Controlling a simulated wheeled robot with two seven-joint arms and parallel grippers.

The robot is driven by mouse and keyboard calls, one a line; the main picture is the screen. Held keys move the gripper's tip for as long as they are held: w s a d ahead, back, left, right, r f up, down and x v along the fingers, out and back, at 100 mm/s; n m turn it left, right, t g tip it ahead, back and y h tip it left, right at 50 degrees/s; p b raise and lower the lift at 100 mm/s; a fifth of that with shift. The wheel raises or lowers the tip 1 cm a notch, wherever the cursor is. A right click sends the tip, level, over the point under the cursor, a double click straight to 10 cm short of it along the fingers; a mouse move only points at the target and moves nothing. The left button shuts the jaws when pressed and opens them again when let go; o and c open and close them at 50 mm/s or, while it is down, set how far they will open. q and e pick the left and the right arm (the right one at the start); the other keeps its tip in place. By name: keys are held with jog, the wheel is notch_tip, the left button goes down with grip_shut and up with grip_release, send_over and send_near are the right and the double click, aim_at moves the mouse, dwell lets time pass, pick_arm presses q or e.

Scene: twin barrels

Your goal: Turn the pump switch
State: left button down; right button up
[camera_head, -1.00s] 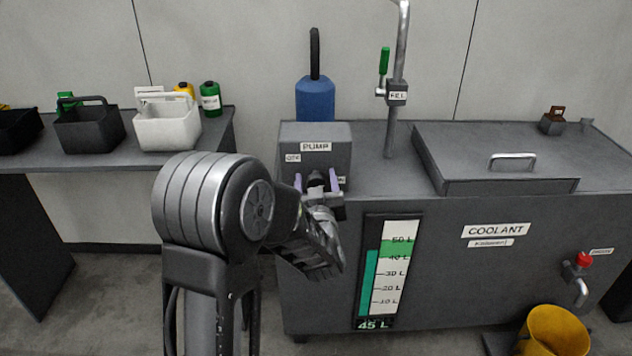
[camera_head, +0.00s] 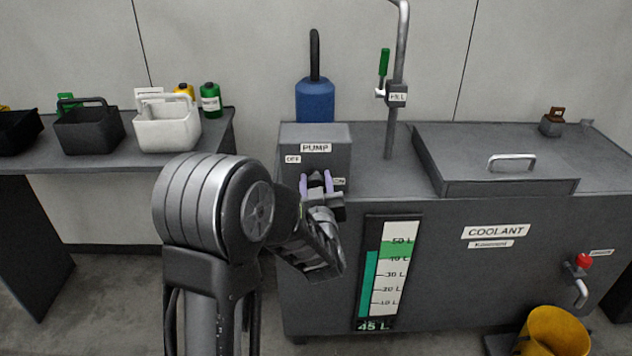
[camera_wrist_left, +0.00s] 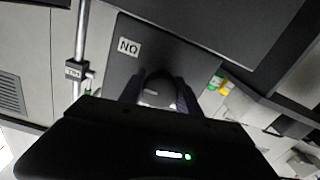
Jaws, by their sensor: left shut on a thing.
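The pump box (camera_head: 330,135) is a dark grey box on the left end of the coolant tank, with a PUMP label, an OFF label at upper left and an ON label at lower right. My left gripper (camera_head: 316,183) is at the front of this box, its purple fingers shut on the dark pump switch (camera_head: 316,180). In the left wrist view the switch (camera_wrist_left: 160,92) sits between the fingers, near the ON label. The gripper hides most of the switch. My right gripper is not in view.
The coolant tank (camera_head: 400,290) has a level gauge (camera_head: 391,272) marked 45 L and a lid with a handle (camera_head: 512,163). A fill pipe (camera_head: 391,130) stands behind. A yellow bucket (camera_head: 553,332) is at lower right. A side table at left holds a white caddy (camera_head: 168,130) and bottles.

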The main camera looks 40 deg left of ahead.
pick_arm(q)
jog(key=shift+f, duration=0.1)
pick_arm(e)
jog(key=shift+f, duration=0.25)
pick_arm(q)
jog(key=n+b, duration=0.2)
jog(key=shift+a+f+b, duration=0.1)
jog(key=shift+f+b, duration=0.05)
jog(key=shift+b, duration=0.15)
jog(key=n+b, duration=0.9)
jog(key=shift+f+b, duration=0.1)
jog(key=shift+b, duration=0.25)
jog(key=n+b, duration=0.5)
jog(key=shift+h, duration=0.3)
jog(key=shift+r+n+b, duration=0.2)
jog(key=shift+n+b, duration=0.7)
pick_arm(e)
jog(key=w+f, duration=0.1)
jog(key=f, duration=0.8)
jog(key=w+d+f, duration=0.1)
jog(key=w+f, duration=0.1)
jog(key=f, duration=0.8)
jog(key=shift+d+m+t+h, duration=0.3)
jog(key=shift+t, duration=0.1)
pick_arm(q)
jog(key=c, duration=0.9)
grip_release()
jog(key=shift+o, duration=0.2)
jog(key=shift+r, duration=0.1)
